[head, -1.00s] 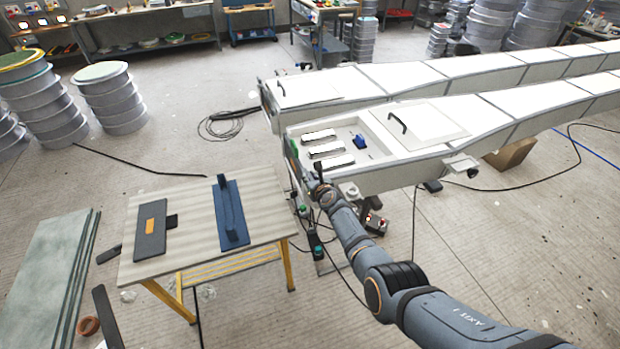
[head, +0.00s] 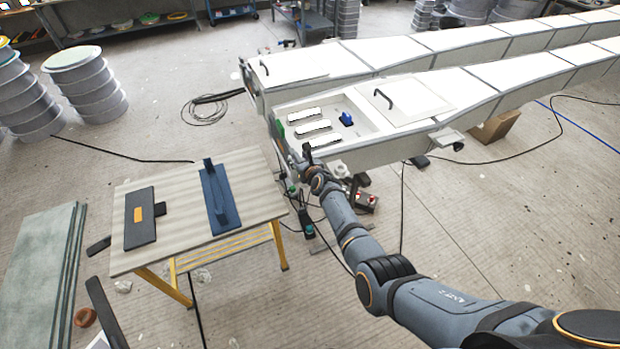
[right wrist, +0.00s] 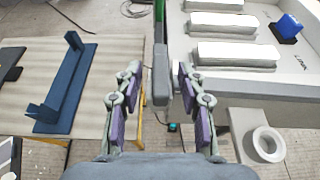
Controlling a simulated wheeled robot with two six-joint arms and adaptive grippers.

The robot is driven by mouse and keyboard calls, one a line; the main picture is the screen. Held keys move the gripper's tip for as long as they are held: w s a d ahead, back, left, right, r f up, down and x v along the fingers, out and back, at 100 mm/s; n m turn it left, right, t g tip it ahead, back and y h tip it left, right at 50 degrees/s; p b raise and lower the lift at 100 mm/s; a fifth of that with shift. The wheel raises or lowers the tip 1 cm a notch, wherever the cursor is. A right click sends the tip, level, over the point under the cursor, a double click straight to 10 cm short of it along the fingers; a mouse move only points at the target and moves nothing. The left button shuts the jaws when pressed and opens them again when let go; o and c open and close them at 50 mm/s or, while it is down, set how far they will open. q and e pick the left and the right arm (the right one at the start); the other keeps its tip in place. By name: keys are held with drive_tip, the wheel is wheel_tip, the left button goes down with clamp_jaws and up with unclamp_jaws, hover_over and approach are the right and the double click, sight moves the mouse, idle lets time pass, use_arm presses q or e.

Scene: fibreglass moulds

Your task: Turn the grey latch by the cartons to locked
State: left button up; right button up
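The grey latch (right wrist: 161,75) is an upright grey bar on the outer side of the near white mould's end, beside the white cartons. My right gripper (right wrist: 155,80) is open, its purple-padded fingers either side of the latch. The left finger stands clear of it; whether the right finger touches is unclear. In the head view my right gripper (head: 306,168) is at the mould's near corner and hides most of the latch. Several white cartons (head: 312,128) lie in the mould's recess; they also show in the right wrist view (right wrist: 225,54). My left gripper is out of view.
A blue block (head: 346,118) sits beside the cartons. A table (head: 180,190) with a blue bracket (head: 218,198) and a dark plate (head: 140,218) stands left of the mould. A white roll (right wrist: 268,143) is right of my gripper. Cables lie on the floor.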

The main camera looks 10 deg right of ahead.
drive_tip(key=s+d, duration=0.2)
drive_tip(key=s, duration=0.9)
drive_tip(key=shift+d, duration=0.4)
drive_tip(key=s+d+f+n+g+h+b, duration=0.1)
drive_tip(key=s+d+f+n+g, duration=0.15)
drive_tip(key=s+f+n, duration=0.65)
drive_tip(key=s+d+f+n+g+b, duration=0.25)
drive_tip(key=s+f, duration=0.35)
drive_tip(key=f, duration=0.7)
drive_tip(key=s+d+f+n+g+h+b, duration=0.1)
drive_tip(key=s+d+f+n+g, duration=0.15)
drive_tip(key=s+f+n, duration=0.65)
drive_tip(key=s+d+f+n+g+b, duration=0.1)
drive_tip(key=s+d+f+n, duration=0.2)
drive_tip(key=s, duration=0.6)
drive_tip(key=s+d+f+n+g+h+b, duration=0.1)
drive_tip(key=s+d+f+n+g, duration=0.1)
drive_tip(key=s+d+f+n, duration=0.2)
drive_tip(key=s+d+f+n+g+h, duration=0.1)
drive_tip(key=s+d+f+n, duration=0.2)
drive_tip(key=s, duration=1.2)
wheel_tip(320, 180, down, 6)
drive_tip(key=n, duration=0.3)
drive_tip(key=shift+s+d+b, duration=0.2)
drive_tip(key=shift+d+b, duration=0.2)
drive_tip(key=shift+g, duration=0.25)
